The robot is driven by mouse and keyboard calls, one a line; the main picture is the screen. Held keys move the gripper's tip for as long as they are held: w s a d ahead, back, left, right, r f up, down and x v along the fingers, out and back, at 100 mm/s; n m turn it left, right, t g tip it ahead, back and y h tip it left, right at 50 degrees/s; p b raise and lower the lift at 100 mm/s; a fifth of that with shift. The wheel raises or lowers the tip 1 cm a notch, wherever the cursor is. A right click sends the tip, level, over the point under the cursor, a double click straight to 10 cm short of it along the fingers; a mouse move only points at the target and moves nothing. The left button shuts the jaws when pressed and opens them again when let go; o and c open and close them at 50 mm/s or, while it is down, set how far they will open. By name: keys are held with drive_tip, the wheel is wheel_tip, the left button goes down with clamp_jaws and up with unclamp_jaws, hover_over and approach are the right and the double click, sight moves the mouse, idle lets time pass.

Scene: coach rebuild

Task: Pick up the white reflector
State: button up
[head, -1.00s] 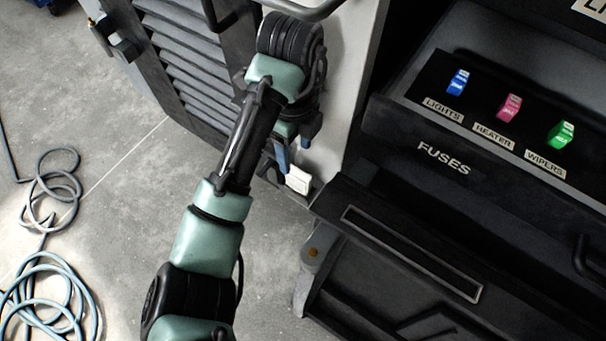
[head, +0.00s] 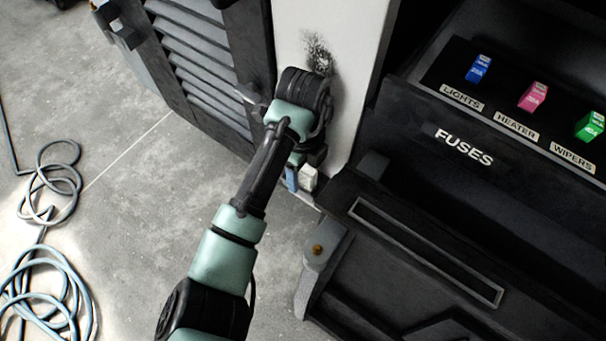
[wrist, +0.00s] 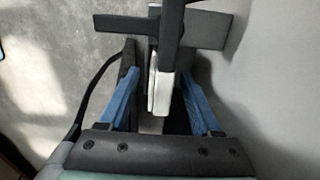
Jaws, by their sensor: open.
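The white reflector (head: 308,177) is a small pale block low by the foot of the white panel in the head view. In the wrist view, the white reflector (wrist: 163,92) is a narrow upright white shape between my blue fingers. My gripper (wrist: 158,80) is open, with one finger on each side of it. A gap shows on each side, narrower on the right. In the head view one blue finger shows just left of the reflector, and my wrist hides the rest of the gripper.
A louvred dark panel (head: 200,75) stands left of the white panel (head: 345,60). A black cabinet with a FUSES label (head: 463,146) and a dark ledge (head: 425,250) are close on the right. A blue hose (head: 48,285) lies on the open floor at left.

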clamp_jaws()
drive_tip(key=shift+r, duration=0.1)
idle(0.3)
